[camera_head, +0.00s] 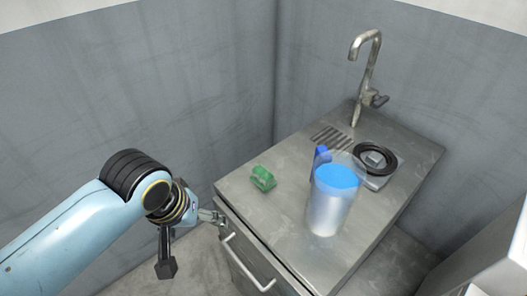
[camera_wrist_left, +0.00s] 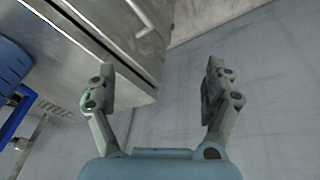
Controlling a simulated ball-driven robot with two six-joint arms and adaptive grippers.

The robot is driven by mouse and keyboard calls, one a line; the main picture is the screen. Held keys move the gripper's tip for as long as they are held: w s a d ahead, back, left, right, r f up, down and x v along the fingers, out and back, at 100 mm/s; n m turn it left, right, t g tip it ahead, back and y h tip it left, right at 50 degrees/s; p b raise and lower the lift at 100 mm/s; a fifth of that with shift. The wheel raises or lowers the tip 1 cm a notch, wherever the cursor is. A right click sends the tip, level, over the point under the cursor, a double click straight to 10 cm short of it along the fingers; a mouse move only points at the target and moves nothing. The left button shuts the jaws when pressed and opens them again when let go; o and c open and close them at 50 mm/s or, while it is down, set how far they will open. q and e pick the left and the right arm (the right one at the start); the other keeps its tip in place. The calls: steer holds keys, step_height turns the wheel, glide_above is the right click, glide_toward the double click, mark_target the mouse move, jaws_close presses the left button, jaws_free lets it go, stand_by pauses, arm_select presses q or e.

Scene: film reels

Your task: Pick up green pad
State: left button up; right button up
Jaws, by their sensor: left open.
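The green pad (camera_head: 262,178) lies on the metal counter (camera_head: 290,190) near its left edge, in the head view. My left gripper (camera_head: 211,216) is at the counter's left front corner, lower left of the pad and apart from it. In the left wrist view the two fingers of the left gripper (camera_wrist_left: 161,88) are spread wide with nothing between them. A small green patch shows behind the left finger there, mostly hidden. My right gripper is in neither view.
A clear container with blue contents (camera_head: 331,200) stands right of the pad, with a blue object (camera_head: 320,157) beside it. A dark ring (camera_head: 375,158) and a faucet (camera_head: 367,60) are at the back. A cabinet handle (camera_head: 245,265) juts from the front. Counter around the pad is clear.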

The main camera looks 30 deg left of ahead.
arm_select(q)
steer(key=w+r+n, duration=0.3)
steer(key=n, duration=0.2)
steer(key=n+h+p, duration=0.2)
steer(key=n+p, duration=0.2)
steer(key=n, duration=1.7)
glide_toward(263, 172)
steer(key=s, duration=0.2)
steer(key=shift+t, duration=0.4)
steer(key=b+x, duration=0.1)
steer(key=x, duration=0.5)
steer(key=shift+w+f, duration=0.1)
steer(key=shift+w, duration=0.05)
steer(key=x, duration=0.2)
steer(key=w+x, duration=0.1)
steer(key=x, duration=0.2)
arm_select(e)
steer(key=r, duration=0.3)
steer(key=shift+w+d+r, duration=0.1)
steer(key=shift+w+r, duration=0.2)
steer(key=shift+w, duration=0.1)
arm_select(q)
steer(key=shift+s, duration=0.1)
steer(key=shift+c, duration=0.3)
steer(key=c, duration=1.2)
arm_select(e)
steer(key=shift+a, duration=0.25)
arm_select(q)
steer(key=shift+r, duration=0.25)
